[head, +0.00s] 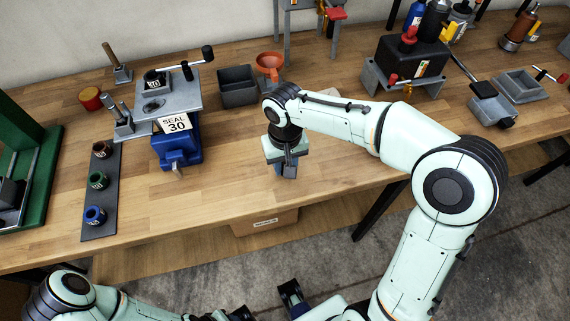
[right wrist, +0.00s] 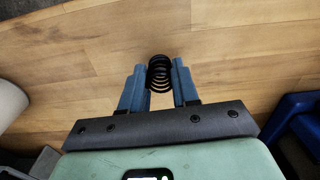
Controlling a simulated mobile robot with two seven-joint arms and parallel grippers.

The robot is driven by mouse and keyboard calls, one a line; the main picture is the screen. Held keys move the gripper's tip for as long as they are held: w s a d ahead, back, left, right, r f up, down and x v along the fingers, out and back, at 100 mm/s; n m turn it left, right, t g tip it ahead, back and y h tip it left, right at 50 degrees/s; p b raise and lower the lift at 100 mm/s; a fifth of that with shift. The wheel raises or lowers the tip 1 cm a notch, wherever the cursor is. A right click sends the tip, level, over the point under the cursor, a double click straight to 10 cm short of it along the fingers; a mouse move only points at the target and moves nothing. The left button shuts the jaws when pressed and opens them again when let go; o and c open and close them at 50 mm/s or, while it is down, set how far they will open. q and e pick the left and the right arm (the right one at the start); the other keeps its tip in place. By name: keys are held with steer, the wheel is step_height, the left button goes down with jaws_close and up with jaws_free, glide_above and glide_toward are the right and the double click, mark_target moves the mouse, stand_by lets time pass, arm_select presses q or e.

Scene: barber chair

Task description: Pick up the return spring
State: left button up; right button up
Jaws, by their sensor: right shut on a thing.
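The return spring, a small black coil (right wrist: 159,74), sits between the two blue fingers of my right gripper (right wrist: 159,88) in the right wrist view. The fingers are shut on its sides, with the wooden bench top beyond it. In the head view my right gripper (head: 287,170) points down over the front part of the bench, and the spring is hidden there. My left arm comes in along the bottom left of the head view. Its gripper is cut off or unclear at the bottom edge, so its fingers cannot be read.
A blue press with a "SEAL 30" label (head: 174,123) stands left of my right gripper. A dark strip (head: 99,160) holds several rings. A grey bin (head: 238,86) and an orange funnel (head: 269,65) stand behind. The bench (head: 235,185) is clear around the gripper.

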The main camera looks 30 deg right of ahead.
arm_select(q)
steer(key=w+r+t+p, duration=0.1)
steer(key=w+r+p, duration=0.6)
steer(key=r+p, duration=0.2)
step_height(320, 180, up, 3)
steer(key=shift+w+f+p, duration=0.15)
steer(key=shift+f+p, duration=0.05)
steer(key=shift+p, duration=0.15)
arm_select(e)
step_height(320, 180, up, 27)
steer(key=shift+r, duration=0.15)
